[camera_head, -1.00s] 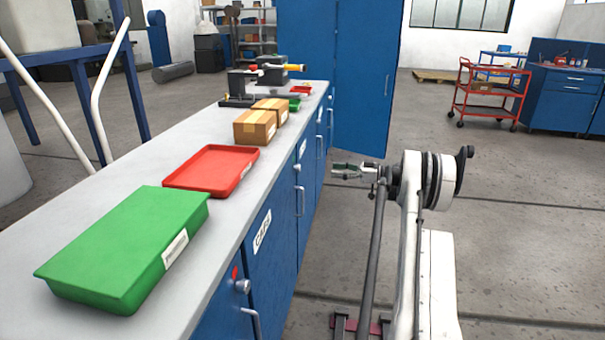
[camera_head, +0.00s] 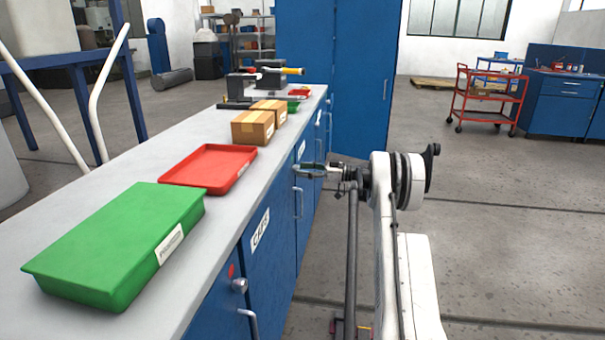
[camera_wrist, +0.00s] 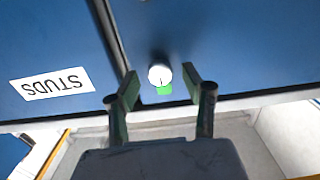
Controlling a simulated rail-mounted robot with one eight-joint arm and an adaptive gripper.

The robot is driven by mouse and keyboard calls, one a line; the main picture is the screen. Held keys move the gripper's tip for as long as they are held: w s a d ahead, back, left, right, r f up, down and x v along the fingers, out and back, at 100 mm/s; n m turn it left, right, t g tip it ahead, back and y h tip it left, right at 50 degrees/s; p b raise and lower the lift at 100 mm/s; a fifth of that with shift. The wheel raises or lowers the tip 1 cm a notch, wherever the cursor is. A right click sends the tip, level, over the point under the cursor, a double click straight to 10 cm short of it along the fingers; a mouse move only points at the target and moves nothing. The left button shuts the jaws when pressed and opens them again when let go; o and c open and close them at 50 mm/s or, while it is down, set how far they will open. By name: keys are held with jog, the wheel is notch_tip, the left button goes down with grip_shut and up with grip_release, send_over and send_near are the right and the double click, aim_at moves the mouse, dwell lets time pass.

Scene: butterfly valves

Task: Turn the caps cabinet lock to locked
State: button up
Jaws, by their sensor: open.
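A round white lock knob (camera_wrist: 159,73) with a green mark (camera_wrist: 165,90) beside it is on a blue door in the wrist view. A seam parts this door from the one with the STUDS label, which appears upside down. My gripper (camera_wrist: 160,82) is open, its fingertips on either side of the knob and apart from it. In the head view, my gripper (camera_head: 303,167) is at the cabinet front, just past the CAPS label (camera_head: 260,229), and the knob there is hard to make out.
A nearer lock knob (camera_head: 240,286) has a red mark. Metal handles, such as one (camera_head: 298,203) below my gripper, stick out from the doors. The worktop above holds a green bin (camera_head: 120,240), a red tray (camera_head: 208,166) and cardboard boxes (camera_head: 253,127).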

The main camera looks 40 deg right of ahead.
jog(key=shift+w+a, duration=0.25)
jog(key=shift+w, duration=0.05)
grip_shut()
